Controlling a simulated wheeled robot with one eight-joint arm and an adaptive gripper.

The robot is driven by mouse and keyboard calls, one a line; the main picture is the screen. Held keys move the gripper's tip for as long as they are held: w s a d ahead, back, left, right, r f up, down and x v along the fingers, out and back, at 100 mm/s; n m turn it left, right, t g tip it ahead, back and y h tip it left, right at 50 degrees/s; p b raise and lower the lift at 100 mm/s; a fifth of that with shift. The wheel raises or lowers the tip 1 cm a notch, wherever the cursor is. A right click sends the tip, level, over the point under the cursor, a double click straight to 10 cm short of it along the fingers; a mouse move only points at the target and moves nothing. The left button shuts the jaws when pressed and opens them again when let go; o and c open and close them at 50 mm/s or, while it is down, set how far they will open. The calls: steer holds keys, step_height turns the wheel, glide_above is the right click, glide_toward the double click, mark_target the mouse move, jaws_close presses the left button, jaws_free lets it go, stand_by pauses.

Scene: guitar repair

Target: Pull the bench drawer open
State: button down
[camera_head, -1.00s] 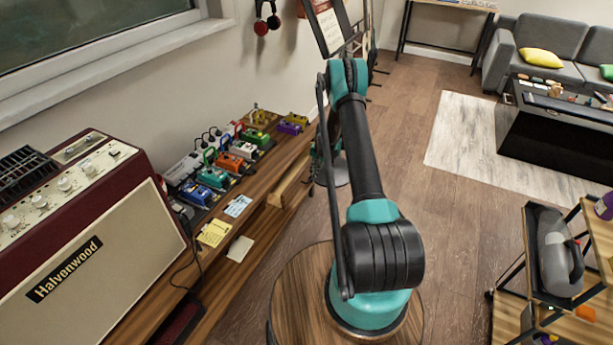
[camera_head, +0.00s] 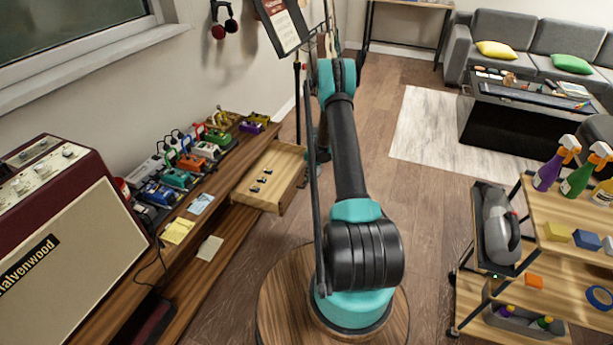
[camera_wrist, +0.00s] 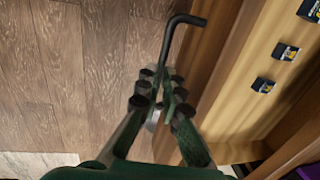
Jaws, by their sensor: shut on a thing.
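The bench drawer (camera_head: 278,168) stands out from the front of the wooden bench, and its pale interior holds several small dark items. In the wrist view the drawer (camera_wrist: 236,92) fills the right side, with dark small boxes inside. A black bent bar handle (camera_wrist: 178,28) runs along the drawer's front edge. My gripper (camera_wrist: 158,88) is shut around the handle's lower part, which the fingers partly hide. In the head view my arm hides most of the gripper near the drawer front.
Colourful pedals (camera_head: 180,172) and a maroon amplifier (camera_head: 75,225) stand on the bench (camera_head: 185,235). A music stand (camera_head: 284,22) is behind the drawer. A shelf cart (camera_head: 570,262) with bottles stands at right. Wood floor (camera_head: 425,200) between is clear.

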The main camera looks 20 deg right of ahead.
steer(key=c, duration=1.6)
jaws_free()
steer(key=shift+c, duration=0.2)
step_height(320, 180, up, 12)
steer(key=s+d, duration=0.1)
steer(key=shift+s+d+f, duration=0.15)
steer(key=shift+d, duration=0.25)
